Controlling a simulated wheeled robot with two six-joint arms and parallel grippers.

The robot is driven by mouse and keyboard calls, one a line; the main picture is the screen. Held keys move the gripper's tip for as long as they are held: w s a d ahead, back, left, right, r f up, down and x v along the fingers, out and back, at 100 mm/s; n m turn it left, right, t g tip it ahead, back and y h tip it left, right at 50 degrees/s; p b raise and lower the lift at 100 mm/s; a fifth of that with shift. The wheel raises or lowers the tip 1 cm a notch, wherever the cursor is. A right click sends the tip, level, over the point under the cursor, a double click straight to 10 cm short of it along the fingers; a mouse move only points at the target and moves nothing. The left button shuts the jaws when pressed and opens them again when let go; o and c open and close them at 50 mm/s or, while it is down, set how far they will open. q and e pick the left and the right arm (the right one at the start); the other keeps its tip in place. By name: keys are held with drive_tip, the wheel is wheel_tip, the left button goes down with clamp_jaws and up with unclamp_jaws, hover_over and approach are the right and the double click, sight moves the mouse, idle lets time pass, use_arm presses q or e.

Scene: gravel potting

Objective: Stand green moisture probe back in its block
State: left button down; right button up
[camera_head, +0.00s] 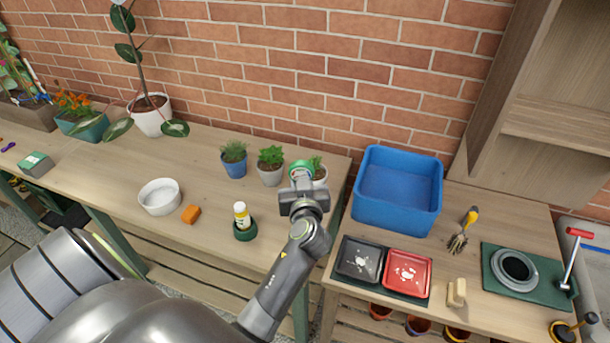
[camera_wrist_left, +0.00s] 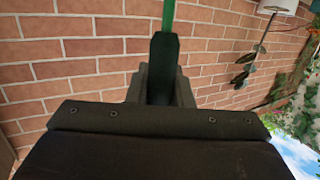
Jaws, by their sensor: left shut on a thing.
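In the left wrist view a narrow green part of the probe (camera_wrist_left: 168,14) sticks out past the dark fingers (camera_wrist_left: 164,45). The rest of the probe is hidden by the gripper. A small beige block (camera_head: 457,291) stands on the right table; I cannot tell whether it is the probe's block. My right gripper is not in view.
Two small potted plants (camera_head: 234,163) (camera_head: 271,170) stand left of the gripper. A blue bin (camera_head: 397,195), black tray (camera_head: 359,259) and red tray (camera_head: 407,272) are right.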

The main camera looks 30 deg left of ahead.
use_arm(q)
wheel_tip(320, 180, down, 7)
drive_tip(key=b, duration=0.6)
drive_tip(key=shift+a+f, duration=0.2)
drive_tip(key=shift+a, duration=0.05)
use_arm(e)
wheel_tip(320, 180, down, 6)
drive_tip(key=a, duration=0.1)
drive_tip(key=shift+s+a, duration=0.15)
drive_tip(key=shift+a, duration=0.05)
use_arm(q)
drive_tip(key=shift+s, duration=0.15)
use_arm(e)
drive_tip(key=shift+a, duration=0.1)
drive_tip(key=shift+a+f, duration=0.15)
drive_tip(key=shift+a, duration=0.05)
use_arm(q)
drive_tip(key=shift+b, duration=0.8)
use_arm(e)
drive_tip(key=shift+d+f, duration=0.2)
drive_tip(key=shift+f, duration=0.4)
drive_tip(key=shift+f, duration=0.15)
